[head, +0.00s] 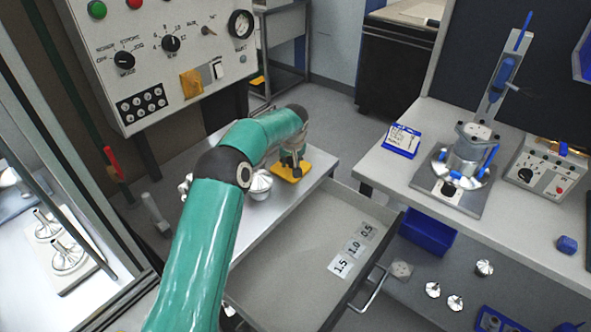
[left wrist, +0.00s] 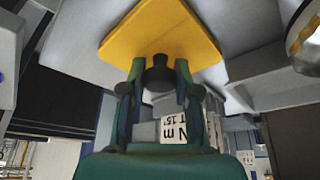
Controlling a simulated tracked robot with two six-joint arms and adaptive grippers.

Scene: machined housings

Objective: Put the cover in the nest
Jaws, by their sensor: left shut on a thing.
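My left gripper (head: 290,163) is at the far end of the bench, low over a yellow plate (head: 291,173). In the left wrist view its two fingers (left wrist: 159,82) are shut on a dark knob-like piece (left wrist: 159,72), with the yellow plate (left wrist: 160,36) just beyond it. I cannot tell whether this piece touches the plate or is part of the cover. A silver conical part (head: 260,182) stands on the bench beside the plate, partly hidden by my arm. A metal fixture with blue clamps (head: 467,157) stands on the right table. My right gripper is not in view.
An open drawer (head: 300,255) has labels 1.5, 1.0 and 0.5. A control panel (head: 160,50) rises above the bench at left. Several small metal parts (head: 456,302) lie on the lower right shelf. A blue bin (head: 428,232) sits under the right table.

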